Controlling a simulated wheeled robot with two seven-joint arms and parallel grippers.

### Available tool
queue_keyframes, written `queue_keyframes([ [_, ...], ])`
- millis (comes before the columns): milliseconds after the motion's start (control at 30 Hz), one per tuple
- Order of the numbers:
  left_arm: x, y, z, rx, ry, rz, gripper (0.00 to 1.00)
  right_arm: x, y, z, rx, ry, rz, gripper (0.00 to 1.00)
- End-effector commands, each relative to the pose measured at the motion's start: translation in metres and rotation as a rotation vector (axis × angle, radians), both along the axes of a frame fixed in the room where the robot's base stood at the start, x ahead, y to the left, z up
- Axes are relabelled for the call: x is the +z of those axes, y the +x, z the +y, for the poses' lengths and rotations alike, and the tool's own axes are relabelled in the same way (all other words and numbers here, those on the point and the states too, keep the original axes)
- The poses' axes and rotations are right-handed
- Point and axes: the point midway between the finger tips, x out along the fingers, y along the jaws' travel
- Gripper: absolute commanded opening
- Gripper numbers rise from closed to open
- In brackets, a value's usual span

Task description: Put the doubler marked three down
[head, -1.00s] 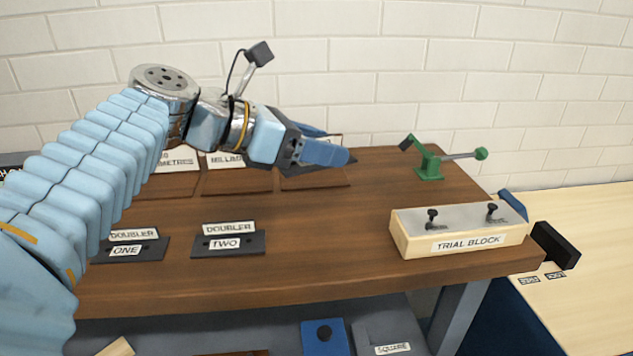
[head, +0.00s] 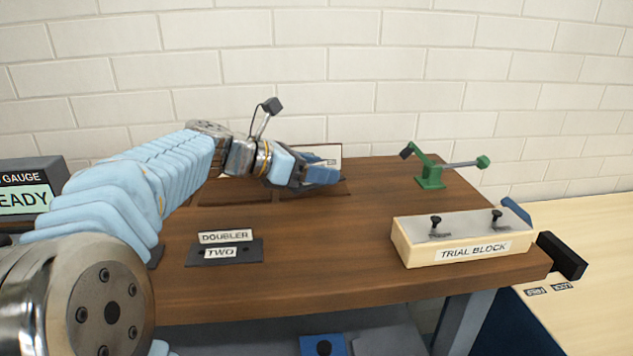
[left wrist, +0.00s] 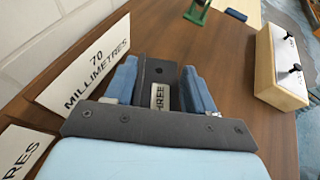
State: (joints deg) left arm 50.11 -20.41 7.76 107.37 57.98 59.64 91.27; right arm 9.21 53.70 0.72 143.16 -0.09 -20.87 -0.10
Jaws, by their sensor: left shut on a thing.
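The doubler marked three is a dark grey plate (left wrist: 158,68) with a white THREE label, seen between my fingers in the left wrist view. My left gripper (head: 324,176) is shut on it, low over the back of the wooden bench, in front of a white placard (head: 331,152). In the left wrist view that placard (left wrist: 88,68) reads 70 MILLIMETRES. The gripper hides the doubler in the head view. I cannot tell whether the plate touches the surface below. My right gripper is not in view.
The doubler marked two (head: 224,254) lies at the bench (head: 330,265) front. The trial block (head: 465,236) with two black knobs and a green toggle clamp (head: 430,175) stand to the right. A gauge reading READY (head: 30,190) is at far left. The bench middle is clear.

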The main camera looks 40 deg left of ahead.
Motion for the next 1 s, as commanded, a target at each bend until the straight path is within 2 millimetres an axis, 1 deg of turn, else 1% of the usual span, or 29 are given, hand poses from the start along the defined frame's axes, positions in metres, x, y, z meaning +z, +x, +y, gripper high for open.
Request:
queue_keyframes([
  [33,-0.012,-0.001,0.000,0.003,-0.003,0.001,0.11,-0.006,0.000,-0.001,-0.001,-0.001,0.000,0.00],
  [133,-0.021,-0.001,-0.001,0.001,-0.001,0.000,0.11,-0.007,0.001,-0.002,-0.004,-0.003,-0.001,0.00],
  [400,-0.021,-0.001,-0.001,0.000,0.001,-0.001,0.11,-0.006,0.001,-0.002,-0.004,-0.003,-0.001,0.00],
  [500,-0.024,-0.001,-0.001,-0.001,0.000,-0.001,0.11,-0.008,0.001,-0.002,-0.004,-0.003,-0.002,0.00],
  [533,-0.025,-0.001,-0.001,-0.001,-0.001,-0.001,0.55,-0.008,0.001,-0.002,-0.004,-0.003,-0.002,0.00],
  [667,-0.024,-0.001,-0.001,0.000,0.000,0.000,0.75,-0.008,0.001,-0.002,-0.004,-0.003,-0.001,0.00],
  [700,-0.024,-0.001,-0.001,0.000,0.000,0.000,0.80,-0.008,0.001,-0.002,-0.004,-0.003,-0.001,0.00],
  [933,-0.024,-0.001,-0.001,0.000,0.000,0.000,0.80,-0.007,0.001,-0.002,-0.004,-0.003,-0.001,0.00],
  [1000,-0.021,-0.001,-0.001,0.000,0.001,0.000,0.80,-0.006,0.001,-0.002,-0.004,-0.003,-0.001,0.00],
])
